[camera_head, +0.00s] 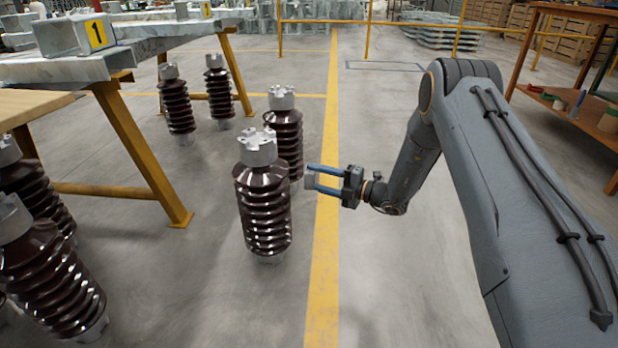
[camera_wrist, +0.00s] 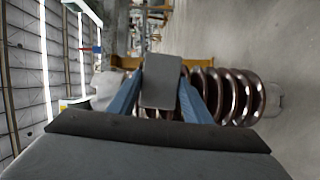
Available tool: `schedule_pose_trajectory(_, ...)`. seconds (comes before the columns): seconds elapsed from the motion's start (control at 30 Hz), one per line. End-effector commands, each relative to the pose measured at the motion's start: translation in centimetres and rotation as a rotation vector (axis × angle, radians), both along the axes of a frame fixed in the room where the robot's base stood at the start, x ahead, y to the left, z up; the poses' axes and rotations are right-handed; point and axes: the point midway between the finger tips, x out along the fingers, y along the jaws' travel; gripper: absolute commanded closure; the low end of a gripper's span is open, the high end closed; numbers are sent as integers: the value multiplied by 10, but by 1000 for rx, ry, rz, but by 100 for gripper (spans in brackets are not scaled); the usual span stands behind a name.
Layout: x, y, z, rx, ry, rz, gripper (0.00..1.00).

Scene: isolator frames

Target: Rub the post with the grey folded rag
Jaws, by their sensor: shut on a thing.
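My gripper (camera_head: 312,180) is shut on the grey folded rag (camera_wrist: 160,82), which shows as a flat grey pad between the blue fingertips. In the head view the rag is small and hard to make out. The nearest post (camera_head: 262,205) is a dark brown ribbed insulator with a grey metal cap, standing upright on the floor left of my fingertips. A narrow gap shows between it and the fingertips in the head view. In the wrist view a post (camera_wrist: 240,97) appears sideways behind the rag, which hides part of it.
A similar post (camera_head: 285,135) stands close behind the nearest one. Others stand farther back (camera_head: 176,105) and at the lower left (camera_head: 45,270). A yellow-legged table (camera_head: 130,125) is at the left, a wooden shelf (camera_head: 570,110) at the right.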

Motion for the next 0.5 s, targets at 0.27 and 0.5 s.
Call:
schedule_pose_trajectory(0.27, -1, -15, 0, -1, 0, 0, 73)
schedule_pose_trajectory(0.5, -1, -16, 0, -1, 0, 0, 73)
